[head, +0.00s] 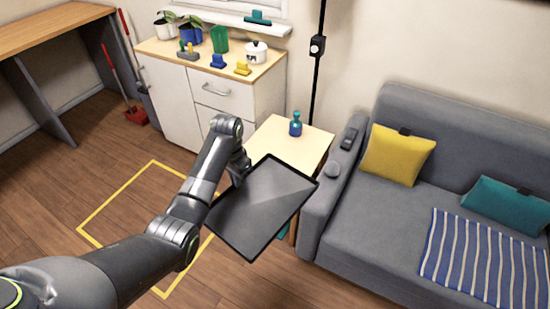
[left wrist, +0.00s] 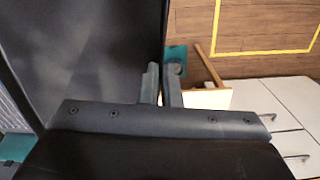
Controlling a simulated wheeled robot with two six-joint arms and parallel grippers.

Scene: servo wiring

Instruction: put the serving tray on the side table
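The serving tray (head: 262,210) is a dark grey rectangle with a black rim. My left gripper (head: 238,172) is shut on its upper-left edge and holds it in the air. In the left wrist view the tray (left wrist: 80,50) fills the upper left, with its edge between the gripper's fingers (left wrist: 161,85). The side table (head: 288,140) has a pale top and stands between the cabinet and the sofa. The tray hides the table's front part in the head view. A small blue-green bottle (head: 295,125) stands on the table's back part. My right gripper is not in view.
The grey sofa's armrest (head: 335,180) is right of the side table, with dark items on it. A white cabinet (head: 225,92) with pots and small items stands to the left. A yellow outline (head: 118,198) marks the wooden floor. A teal thing shows below the table.

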